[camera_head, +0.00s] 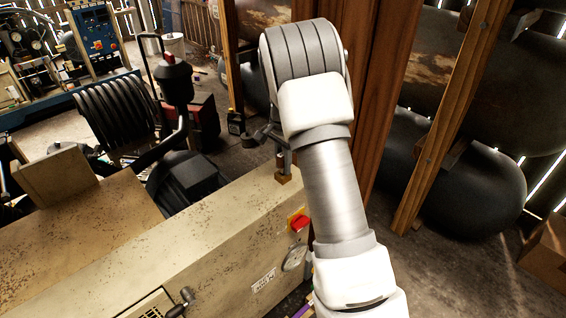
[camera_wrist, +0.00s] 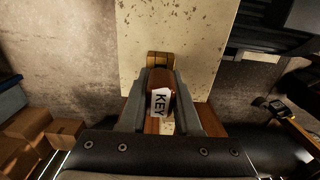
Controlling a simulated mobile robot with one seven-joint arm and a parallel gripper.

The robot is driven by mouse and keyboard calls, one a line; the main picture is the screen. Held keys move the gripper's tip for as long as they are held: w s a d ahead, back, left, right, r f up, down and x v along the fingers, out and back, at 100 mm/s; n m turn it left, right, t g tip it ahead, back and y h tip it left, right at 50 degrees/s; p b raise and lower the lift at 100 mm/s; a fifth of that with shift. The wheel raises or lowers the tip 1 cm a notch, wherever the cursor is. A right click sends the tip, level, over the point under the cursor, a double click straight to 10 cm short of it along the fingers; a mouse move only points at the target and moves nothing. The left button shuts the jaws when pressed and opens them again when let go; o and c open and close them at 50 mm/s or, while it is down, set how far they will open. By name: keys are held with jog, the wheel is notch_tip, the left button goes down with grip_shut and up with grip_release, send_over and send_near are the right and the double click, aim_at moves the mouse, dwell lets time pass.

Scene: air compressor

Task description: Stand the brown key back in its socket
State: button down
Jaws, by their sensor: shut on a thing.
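The brown key (camera_wrist: 160,77) carries a white tag with "KEY" printed on it. My gripper (camera_wrist: 161,88) is shut on it, with one grey finger on each side. A brass socket (camera_wrist: 160,58) shows just past the fingertips, on the beige top of the compressor housing. In the head view the brass socket (camera_head: 283,178) stands near the housing's far right corner, and my gripper (camera_head: 281,158) is right above it, pointing down. The key is not clear in the head view. I cannot tell whether it touches the socket or is in it.
The beige housing (camera_head: 150,255) has a red switch (camera_head: 299,223) and a gauge (camera_head: 294,257) on its right side face. A wooden post (camera_head: 385,90) stands close behind my arm. A black motor (camera_head: 185,180) is left of the socket. Cardboard boxes (camera_wrist: 35,128) lie lower down.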

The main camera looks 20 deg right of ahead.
jog(key=shift+f, duration=0.55)
jog(key=c, duration=0.5)
grip_release()
jog(key=shift+r, duration=0.1)
jog(key=shift+r+p, duration=0.3)
jog(key=shift+r, duration=8.4)
